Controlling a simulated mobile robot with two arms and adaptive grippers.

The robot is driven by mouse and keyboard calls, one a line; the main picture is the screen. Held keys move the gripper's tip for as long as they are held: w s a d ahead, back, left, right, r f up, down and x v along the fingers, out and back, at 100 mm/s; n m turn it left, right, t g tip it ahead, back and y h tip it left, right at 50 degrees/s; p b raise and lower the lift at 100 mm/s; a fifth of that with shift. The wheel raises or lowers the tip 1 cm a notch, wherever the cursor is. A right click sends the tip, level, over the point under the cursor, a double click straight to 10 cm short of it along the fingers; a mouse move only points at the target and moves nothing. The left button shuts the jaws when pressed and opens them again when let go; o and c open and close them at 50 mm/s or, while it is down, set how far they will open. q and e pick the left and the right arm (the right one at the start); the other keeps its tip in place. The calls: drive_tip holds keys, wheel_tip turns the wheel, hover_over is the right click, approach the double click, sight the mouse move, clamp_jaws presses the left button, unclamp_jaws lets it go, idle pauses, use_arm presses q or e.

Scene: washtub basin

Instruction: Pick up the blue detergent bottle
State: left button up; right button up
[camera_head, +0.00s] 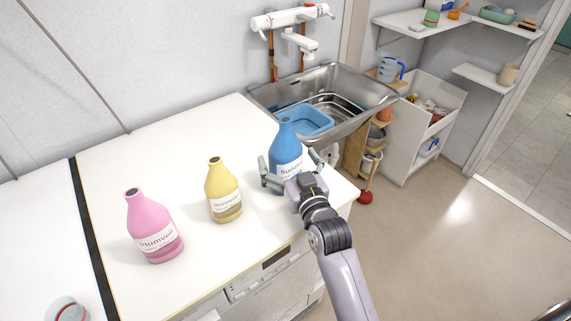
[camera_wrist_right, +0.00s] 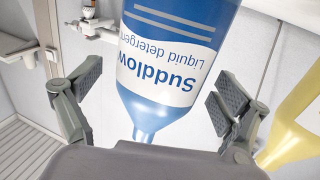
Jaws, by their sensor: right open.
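The blue detergent bottle (camera_head: 286,144) stands upright at the right end of the white counter, near the sink. In the right wrist view the bottle (camera_wrist_right: 172,50) appears upside down, with its white label reading "Suddlow Liquid detergent". My right gripper (camera_head: 293,168) is open around the bottle, one finger on each side. In the wrist view the right gripper's pads (camera_wrist_right: 157,88) show gaps to the bottle on both sides. The bottle's lower part is partly hidden by the gripper in the head view. My left gripper is not in view.
A yellow bottle (camera_head: 222,190) stands left of the blue one, and a pink bottle (camera_head: 152,228) further left. The metal sink (camera_head: 363,95) with a blue tub (camera_head: 306,120) lies behind. The counter (camera_head: 115,170) is otherwise mostly clear.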

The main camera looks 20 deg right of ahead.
drive_tip(key=shift+w, duration=0.8)
drive_tip(key=shift+c, duration=0.3)
drive_tip(key=c, duration=2)
drive_tip(key=shift+r, duration=0.2)
